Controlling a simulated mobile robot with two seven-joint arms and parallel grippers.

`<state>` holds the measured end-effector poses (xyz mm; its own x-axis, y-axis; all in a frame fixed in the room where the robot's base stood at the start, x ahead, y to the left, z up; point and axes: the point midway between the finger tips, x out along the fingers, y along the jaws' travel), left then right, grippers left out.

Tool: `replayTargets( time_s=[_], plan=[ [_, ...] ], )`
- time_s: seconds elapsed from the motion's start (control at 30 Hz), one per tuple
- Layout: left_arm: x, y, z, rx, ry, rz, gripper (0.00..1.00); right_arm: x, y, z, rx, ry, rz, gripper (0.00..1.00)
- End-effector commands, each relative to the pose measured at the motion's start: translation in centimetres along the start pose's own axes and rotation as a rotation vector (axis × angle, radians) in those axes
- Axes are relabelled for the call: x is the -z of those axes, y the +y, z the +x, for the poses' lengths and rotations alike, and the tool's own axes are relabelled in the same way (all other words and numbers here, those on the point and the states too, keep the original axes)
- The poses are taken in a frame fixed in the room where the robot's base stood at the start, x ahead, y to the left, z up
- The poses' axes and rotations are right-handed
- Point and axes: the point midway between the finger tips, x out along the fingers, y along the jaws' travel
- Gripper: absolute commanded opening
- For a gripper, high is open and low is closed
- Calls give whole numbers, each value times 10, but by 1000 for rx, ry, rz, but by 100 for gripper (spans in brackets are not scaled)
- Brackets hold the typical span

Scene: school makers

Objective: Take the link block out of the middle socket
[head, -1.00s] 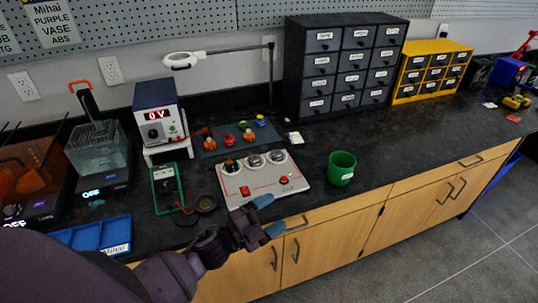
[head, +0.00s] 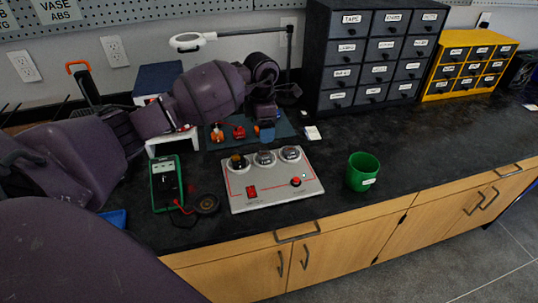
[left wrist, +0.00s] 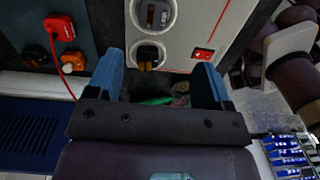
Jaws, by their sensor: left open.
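A light grey panel (head: 270,187) lies on the black bench with three round sockets in a row. The middle socket (head: 265,158) holds a small greyish block; its details are too small to tell. In the left wrist view a grey block (left wrist: 153,15) sits in a socket near the top edge. The left socket (head: 237,163) holds a black and orange piece, also seen in the left wrist view (left wrist: 148,54). My left gripper (head: 264,132) is open and empty, behind the panel in the head view, blue fingertips pointing down. In the left wrist view its fingers (left wrist: 160,72) are apart. My right gripper is not in view.
A green cup (head: 363,172) stands right of the panel. Behind is a dark mat (head: 288,127) with red and orange parts. A lamp arm and drawer cabinet (head: 370,60) stand at the back.

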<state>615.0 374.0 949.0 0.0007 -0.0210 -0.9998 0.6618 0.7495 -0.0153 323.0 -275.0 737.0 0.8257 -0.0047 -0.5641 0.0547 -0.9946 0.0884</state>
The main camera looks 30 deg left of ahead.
Motion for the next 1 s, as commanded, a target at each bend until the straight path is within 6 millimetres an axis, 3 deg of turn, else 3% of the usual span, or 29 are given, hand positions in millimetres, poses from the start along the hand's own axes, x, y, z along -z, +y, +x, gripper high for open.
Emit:
replayTargets(
  time_s=[0.13,0.4,1.0],
  plan=[
    [2,5,6,-17,20,-3,74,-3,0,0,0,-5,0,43],
    [2,4,44,-12,18,-3,74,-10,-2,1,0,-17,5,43],
    [2,10,103,-14,15,-3,74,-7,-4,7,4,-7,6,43]
  ],
)
